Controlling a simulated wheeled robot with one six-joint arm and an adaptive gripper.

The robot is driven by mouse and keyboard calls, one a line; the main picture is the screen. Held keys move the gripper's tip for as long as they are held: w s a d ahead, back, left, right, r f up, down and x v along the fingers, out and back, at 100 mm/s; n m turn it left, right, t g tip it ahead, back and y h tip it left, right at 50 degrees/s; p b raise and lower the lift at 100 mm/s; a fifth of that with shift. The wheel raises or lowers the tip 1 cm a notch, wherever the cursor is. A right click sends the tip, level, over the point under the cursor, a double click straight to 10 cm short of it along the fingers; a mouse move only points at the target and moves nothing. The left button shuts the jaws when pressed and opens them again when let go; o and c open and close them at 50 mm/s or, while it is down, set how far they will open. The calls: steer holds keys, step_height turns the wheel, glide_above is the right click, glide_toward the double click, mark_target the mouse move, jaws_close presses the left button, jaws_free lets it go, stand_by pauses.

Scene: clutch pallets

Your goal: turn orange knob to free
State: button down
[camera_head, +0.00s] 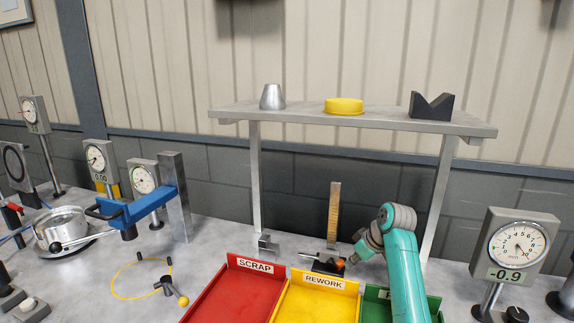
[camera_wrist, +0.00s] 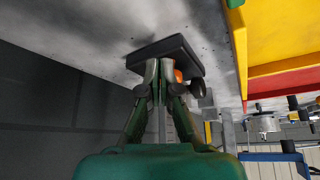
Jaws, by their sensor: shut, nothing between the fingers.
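The orange knob (camera_head: 340,263) is a small spot on a low dark base (camera_head: 322,265) behind the bins, at the foot of an upright wooden-coloured scale (camera_head: 334,205). In the wrist view the orange knob (camera_wrist: 178,75) shows just right of my fingertips, partly hidden by a finger. The dark base (camera_wrist: 175,50) lies beyond them. My gripper (camera_head: 353,259) is at the right of the knob in the head view. In the wrist view my gripper (camera_wrist: 158,66) has its fingers together with nothing held between them. I cannot tell whether a finger touches the knob.
Red SCRAP (camera_head: 225,292), yellow REWORK (camera_head: 348,299) and green (camera_head: 373,307) bins stand in front. A shelf (camera_head: 300,112) on posts rises above. A dial gauge (camera_head: 517,245) reading -0.9 stands right; a blue clamp arm (camera_head: 150,200) and several gauges stand left.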

steer(key=shift+d, duration=0.1)
stand_by(0.3)
steer(key=shift+s+d, duration=0.2)
step_height(320, 180, up, 6)
stand_by(0.6)
steer(key=shift+s+a+f, duration=0.25)
steer(key=shift+a+f, duration=0.1)
steer(key=shift+f, duration=0.65)
steer(key=shift+s+a+f, duration=0.2)
steer(key=shift+a+f, duration=0.15)
steer(key=shift+f, duration=0.65)
steer(key=shift+s+a+f, duration=0.25)
steer(key=shift+a+f, duration=0.1)
steer(key=shift+f, duration=0.65)
steer(key=shift+w+a, duration=0.1)
steer(key=shift+w, duration=0.1)
